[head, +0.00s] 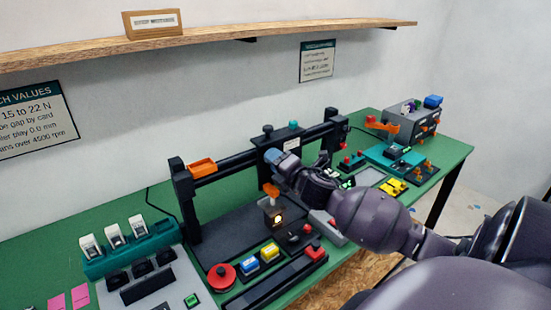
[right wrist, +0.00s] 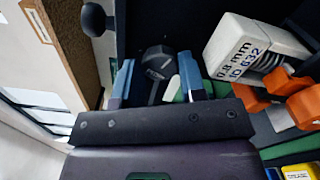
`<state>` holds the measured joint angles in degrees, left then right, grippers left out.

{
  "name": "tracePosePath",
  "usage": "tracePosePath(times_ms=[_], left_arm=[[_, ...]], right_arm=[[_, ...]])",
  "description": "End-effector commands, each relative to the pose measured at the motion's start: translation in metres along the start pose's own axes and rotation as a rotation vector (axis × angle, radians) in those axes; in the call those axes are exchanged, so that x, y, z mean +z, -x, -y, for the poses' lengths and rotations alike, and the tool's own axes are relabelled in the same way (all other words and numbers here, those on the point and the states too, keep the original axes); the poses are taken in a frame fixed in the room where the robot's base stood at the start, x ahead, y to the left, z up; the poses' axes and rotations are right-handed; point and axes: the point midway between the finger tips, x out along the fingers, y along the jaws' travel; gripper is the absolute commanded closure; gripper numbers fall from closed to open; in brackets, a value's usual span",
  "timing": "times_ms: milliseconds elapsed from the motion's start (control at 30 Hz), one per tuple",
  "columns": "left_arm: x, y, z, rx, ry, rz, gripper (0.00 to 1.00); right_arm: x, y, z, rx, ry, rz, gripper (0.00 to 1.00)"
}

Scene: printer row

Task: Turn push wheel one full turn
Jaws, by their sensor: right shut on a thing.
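My right gripper (head: 277,160) reaches the carriage on the crossbar of the black gantry (head: 189,212). In the right wrist view its two blue-grey fingers (right wrist: 157,82) stand on either side of a dark knob-like part (right wrist: 158,62), which appears to be the push wheel. The gripper is shut on it. The wheel is small and partly hidden by the fingers; its turn angle cannot be told. A white block marked 0.8 mm (right wrist: 250,45) with a spring and an orange part (right wrist: 290,88) is beside it. My left gripper is not in view.
In front of the gantry are a red round button (head: 222,277), a blue button (head: 248,264) and a yellow button (head: 269,252). A teal rack with white units (head: 115,236) stands left. A grey box (head: 418,122) stands far right. A wooden shelf (head: 220,34) hangs above.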

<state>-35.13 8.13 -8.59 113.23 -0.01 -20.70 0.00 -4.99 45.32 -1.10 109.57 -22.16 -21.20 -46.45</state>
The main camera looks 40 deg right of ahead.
Motion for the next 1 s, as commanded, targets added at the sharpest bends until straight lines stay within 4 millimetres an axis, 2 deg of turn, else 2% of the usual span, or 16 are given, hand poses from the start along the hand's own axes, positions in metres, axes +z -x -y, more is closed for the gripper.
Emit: tracePosePath(times_ms=[567, 600, 733, 767, 1000], left_arm=[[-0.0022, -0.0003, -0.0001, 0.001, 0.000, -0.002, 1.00], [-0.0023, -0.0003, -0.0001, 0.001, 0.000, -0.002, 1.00], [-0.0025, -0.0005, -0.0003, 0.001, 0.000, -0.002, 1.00], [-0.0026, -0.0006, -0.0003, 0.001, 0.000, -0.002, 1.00], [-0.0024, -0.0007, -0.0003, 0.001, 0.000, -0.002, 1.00]], right_arm=[[-0.0003, 0.0004, 0.0012, -0.002, -0.032, -0.001, 0.86], [-0.0003, 0.0003, 0.0011, -0.002, -0.032, 0.000, 0.59], [-0.0002, 0.0003, 0.0011, -0.002, -0.032, 0.000, 0.39], [-0.0002, 0.0003, 0.0013, -0.002, -0.032, 0.000, 0.37], [-0.0006, 0.0006, 0.0030, -0.006, -0.033, 0.000, 0.37]])
